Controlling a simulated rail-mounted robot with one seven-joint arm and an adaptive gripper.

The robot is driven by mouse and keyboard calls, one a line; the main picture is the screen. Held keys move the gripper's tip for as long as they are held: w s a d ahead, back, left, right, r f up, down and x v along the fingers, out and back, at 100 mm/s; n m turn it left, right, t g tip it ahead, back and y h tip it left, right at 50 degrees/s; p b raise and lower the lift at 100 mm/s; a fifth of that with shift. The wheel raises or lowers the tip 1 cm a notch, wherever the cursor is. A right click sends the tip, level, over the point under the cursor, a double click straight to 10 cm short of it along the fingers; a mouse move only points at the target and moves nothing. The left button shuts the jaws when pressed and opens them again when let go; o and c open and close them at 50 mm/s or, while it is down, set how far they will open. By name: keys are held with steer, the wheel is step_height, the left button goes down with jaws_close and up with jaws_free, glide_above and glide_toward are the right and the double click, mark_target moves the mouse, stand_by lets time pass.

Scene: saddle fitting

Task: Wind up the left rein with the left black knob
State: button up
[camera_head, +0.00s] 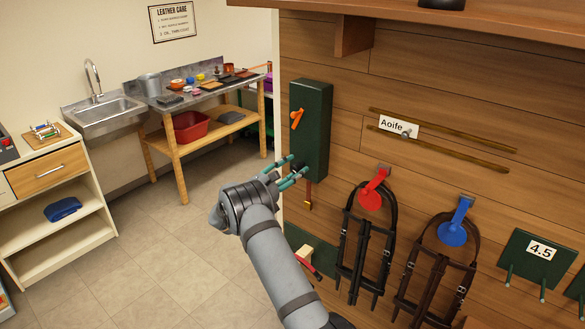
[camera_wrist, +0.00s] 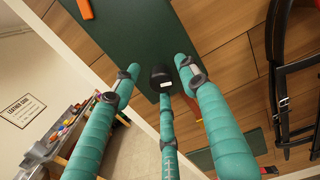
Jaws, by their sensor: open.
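A tall dark green box (camera_head: 311,130) is fixed to the wooden wall, with an orange lever (camera_head: 297,119) on its front. A black knob (camera_wrist: 161,77) with a small white mark sits on the green surface in the wrist view. It is hidden in the head view. My gripper (camera_head: 291,169) is open at the box's lower left side. In the wrist view, my gripper's teal fingers (camera_wrist: 156,72) are spread around the knob, and I cannot tell whether any touches it. A narrow reddish-brown strap (camera_head: 308,189) with a brass-coloured end hangs below the box; I cannot tell whether it is the left rein.
Two thin sticks and an "Aoife" sign (camera_head: 398,124) are above. A workbench (camera_head: 205,104) and sink (camera_head: 103,113) stand at back left. The tiled floor is clear.

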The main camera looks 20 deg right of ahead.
steer(key=shift+c, duration=1.3)
steer(key=c, duration=0.7)
jaws_close()
